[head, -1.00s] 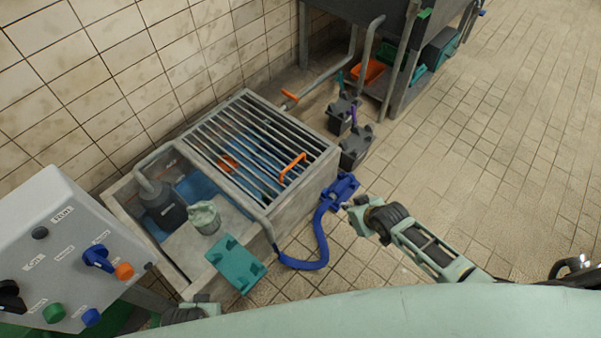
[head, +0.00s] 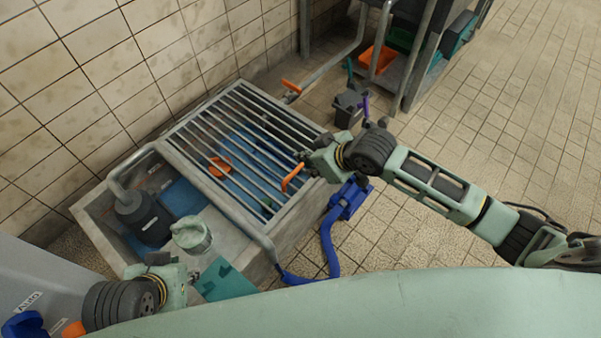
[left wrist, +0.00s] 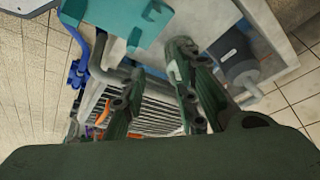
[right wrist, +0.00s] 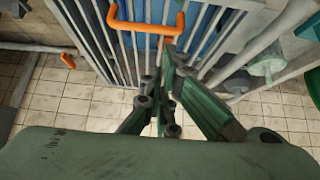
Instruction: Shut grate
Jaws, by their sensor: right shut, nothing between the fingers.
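The grate (head: 245,145) is a metal frame of parallel bars over the right part of a concrete basin (head: 92,215). It looks roughly level, but I cannot tell whether it sits fully down. Its orange handle (head: 291,179) is near the front right edge and also shows in the right wrist view (right wrist: 146,28). My right gripper (head: 306,160) is shut and empty, close beside the handle; contact is unclear. In the right wrist view its fingers (right wrist: 165,60) point towards the grate bars. My left gripper (head: 193,275) is at the basin's front left, its fingers (left wrist: 160,62) apart and empty.
A dark pump (head: 142,215) and a pale green container (head: 191,234) are in the basin's open left part. A teal plate (head: 225,281) and a blue hose (head: 328,250) are at the front. A grey control box stands left.

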